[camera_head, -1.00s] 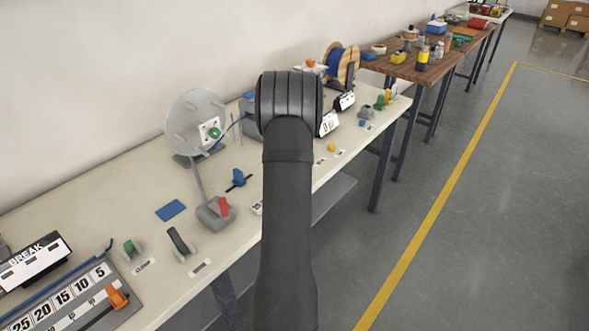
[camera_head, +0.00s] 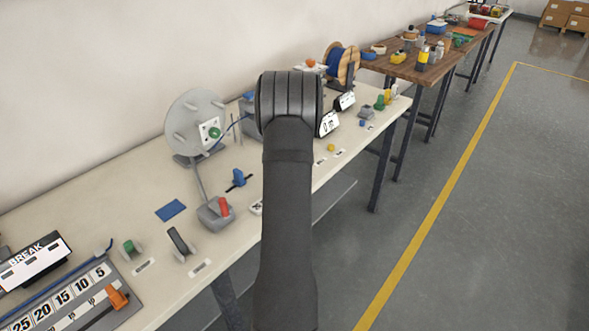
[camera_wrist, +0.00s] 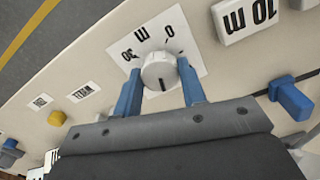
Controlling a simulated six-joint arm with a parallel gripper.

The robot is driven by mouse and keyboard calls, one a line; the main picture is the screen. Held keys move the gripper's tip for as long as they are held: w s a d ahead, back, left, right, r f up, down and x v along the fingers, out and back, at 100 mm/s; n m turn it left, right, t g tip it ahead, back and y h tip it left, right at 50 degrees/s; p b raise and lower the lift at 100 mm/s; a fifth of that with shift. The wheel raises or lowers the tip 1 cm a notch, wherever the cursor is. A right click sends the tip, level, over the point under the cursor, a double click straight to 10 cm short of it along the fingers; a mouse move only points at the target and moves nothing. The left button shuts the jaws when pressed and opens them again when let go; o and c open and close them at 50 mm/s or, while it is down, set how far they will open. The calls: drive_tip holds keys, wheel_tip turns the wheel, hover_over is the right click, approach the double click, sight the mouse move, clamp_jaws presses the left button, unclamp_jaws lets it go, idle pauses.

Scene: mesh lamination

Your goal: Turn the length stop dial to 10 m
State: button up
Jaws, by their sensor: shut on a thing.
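The length stop dial (camera_wrist: 153,70) is a white round knob with a dark pointer line, on a white label plate (camera_wrist: 188,62). In the wrist view the plate's print is upside down; I make out a 0, an m and what looks like 30. The pointer line lies on the knob's lower part in this view, toward my gripper. My gripper (camera_wrist: 160,68) has its two blue fingers on either side of the knob, shut on it. A white block (camera_wrist: 243,18) reading 10 m stands beside the plate. In the head view my arm hides the gripper and dial.
A blue lever (camera_wrist: 291,98) stands close to the right of my gripper in the wrist view. A yellow button (camera_wrist: 57,118) is at the left.

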drive_tip(key=n, duration=0.6)
drive_tip(key=shift+n, duration=0.3)
drive_tip(key=n, duration=0.5)
idle(0.4)
drive_tip(key=o, duration=1)
wheel_tip(320, 180, up, 18)
drive_tip(key=shift+f, duration=0.25)
